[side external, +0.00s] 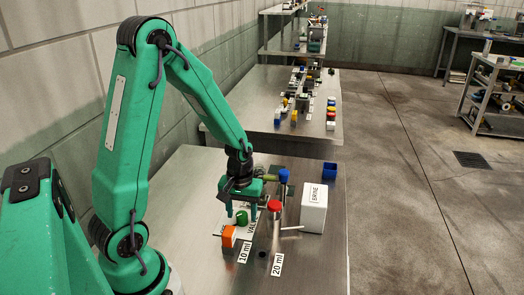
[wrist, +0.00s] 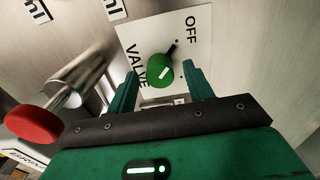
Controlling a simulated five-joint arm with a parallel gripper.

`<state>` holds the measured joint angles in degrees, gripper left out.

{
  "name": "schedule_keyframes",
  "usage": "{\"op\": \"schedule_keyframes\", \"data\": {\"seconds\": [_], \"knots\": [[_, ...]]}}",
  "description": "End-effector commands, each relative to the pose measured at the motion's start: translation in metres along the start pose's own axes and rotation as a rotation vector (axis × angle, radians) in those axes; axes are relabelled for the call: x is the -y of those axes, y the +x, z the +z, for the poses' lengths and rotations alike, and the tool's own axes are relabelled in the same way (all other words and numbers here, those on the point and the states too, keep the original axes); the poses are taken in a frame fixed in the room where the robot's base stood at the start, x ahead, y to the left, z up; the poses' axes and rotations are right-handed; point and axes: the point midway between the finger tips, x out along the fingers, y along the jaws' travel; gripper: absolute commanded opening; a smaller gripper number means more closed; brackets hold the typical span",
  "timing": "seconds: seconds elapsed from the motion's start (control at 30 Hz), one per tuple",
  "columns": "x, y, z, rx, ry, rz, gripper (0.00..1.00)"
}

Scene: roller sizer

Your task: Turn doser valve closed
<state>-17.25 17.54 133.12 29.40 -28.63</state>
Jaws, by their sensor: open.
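The doser valve is a round green knob (wrist: 159,71) on a white plate (wrist: 196,58) lettered VALVE and OFF. A white line marks its face, and a short dark pointer sticks out toward the OFF side. In the side view the green knob (side external: 241,217) sits low under my gripper (side external: 241,211). In the wrist view my gripper (wrist: 162,72) is open and empty, with one finger to each side of the knob. Whether the fingertips are level with the knob or above it, I cannot tell.
A red-topped metal part (wrist: 38,124) stands beside the plate, also in the side view (side external: 274,206). The bench front is clear.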

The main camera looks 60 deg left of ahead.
Motion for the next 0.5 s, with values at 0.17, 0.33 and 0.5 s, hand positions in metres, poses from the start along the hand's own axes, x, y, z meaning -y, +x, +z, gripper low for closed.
{"op": "schedule_keyframes", "data": {"seconds": [0.17, 0.33, 0.5], "knots": [[0.000, -0.013, -0.001, -0.003, 0.000, 0.002, 0.52], [-0.001, -0.031, -0.001, -0.005, 0.000, 0.003, 0.52], [0.000, -0.051, -0.001, -0.005, 0.000, 0.003, 0.52]]}}
